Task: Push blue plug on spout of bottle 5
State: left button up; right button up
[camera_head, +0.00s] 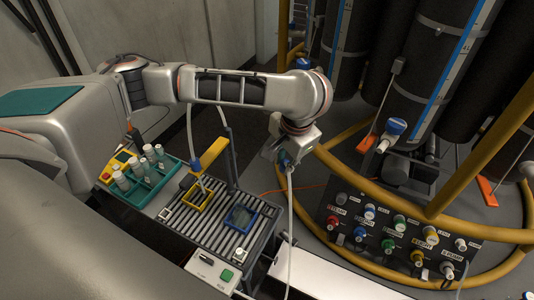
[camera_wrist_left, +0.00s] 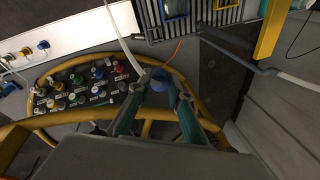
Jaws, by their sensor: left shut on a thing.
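My left gripper (camera_head: 287,160) hangs in mid-air between the roller bench and the bottle frame. It is shut on a blue plug (camera_wrist_left: 160,78), which shows between the two fingers in the wrist view. A white hose (camera_head: 291,220) runs away from the gripper, and also shows in the wrist view (camera_wrist_left: 122,42). Large dark bottles (camera_head: 405,105) with blue-edged scales stand at the upper right of the head view. A blue-and-white fitting (camera_head: 395,127) sits low on one of them. I cannot read which bottle is number 5. My right gripper is not in view.
A yellow tubular ring (camera_head: 365,170) surrounds the bottles. A dark panel (camera_head: 325,225) carries several coloured fittings. The roller bench (camera_head: 190,222) holds a yellow-framed and a blue-framed square. A green rack (camera_head: 135,190) holds several small bottles.

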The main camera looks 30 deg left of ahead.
pick_arm(q)
jog(key=w+d+f+m+t+h+b, duration=0.1)
jog(key=d+f+m+t+h+b, duration=0.25)
jog(key=d+m+t, duration=0.85)
jog(key=s+d+r+t+h+b, duration=0.3)
jog(key=s+d+r+b, duration=0.1)
jog(key=r, duration=0.5)
jog(key=shift+d+r, duration=0.35)
jog(key=shift+d, duration=0.45)
jog(key=b+x, duration=0.1)
jog(key=x, duration=0.4)
jog(key=shift+w+d, duration=0.1)
jog(key=shift+w, duration=0.3)
